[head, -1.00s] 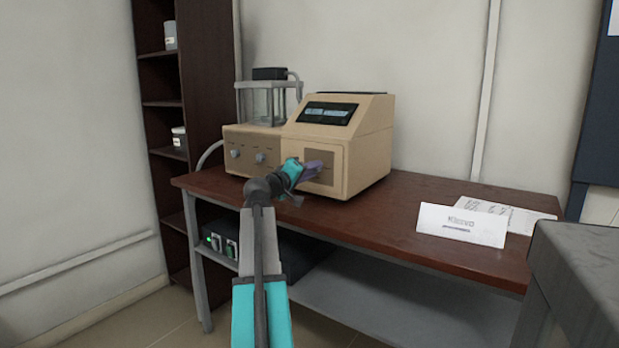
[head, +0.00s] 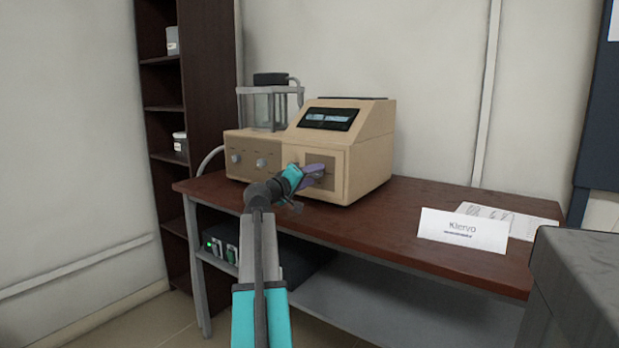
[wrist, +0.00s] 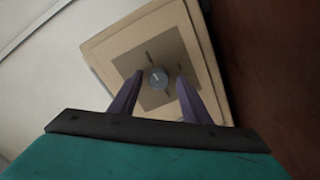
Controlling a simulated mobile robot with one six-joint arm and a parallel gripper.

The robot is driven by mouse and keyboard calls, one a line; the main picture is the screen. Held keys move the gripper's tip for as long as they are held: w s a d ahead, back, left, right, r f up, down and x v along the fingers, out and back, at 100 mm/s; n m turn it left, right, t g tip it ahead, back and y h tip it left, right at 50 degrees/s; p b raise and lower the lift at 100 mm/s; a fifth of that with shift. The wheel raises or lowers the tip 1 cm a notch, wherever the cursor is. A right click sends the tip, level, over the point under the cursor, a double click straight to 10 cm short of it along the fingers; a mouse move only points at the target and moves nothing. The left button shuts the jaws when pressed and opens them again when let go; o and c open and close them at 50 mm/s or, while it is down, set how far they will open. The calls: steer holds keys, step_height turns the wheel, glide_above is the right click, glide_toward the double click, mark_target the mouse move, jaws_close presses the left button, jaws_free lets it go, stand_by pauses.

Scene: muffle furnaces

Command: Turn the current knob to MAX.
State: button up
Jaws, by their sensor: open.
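A beige instrument (head: 368,158) with a sloped display (head: 330,117) stands on the brown table. In the wrist view, a round grey knob (wrist: 157,78) sits in the middle of a brown square panel (wrist: 150,98) on its front. The knob has a light pointer line; any lettering is too small to read. My gripper (wrist: 157,92) is open, with its two purple fingers on either side of the knob in this view. I cannot tell whether they touch it. In the head view, my gripper (head: 322,170) is close to the panel and hides part of it.
Two more knobs (head: 262,163) are on the instrument's left front, below a glass-walled chamber (head: 268,106). A dark unit (head: 275,258) sits on the shelf below. A grey block (head: 585,262) stands at the right.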

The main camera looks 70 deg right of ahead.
steer(key=p+v, duration=0.2)
steer(key=v, duration=1.1)
steer(key=shift+w+a, duration=0.2)
steer(key=shift+a, duration=0.15)
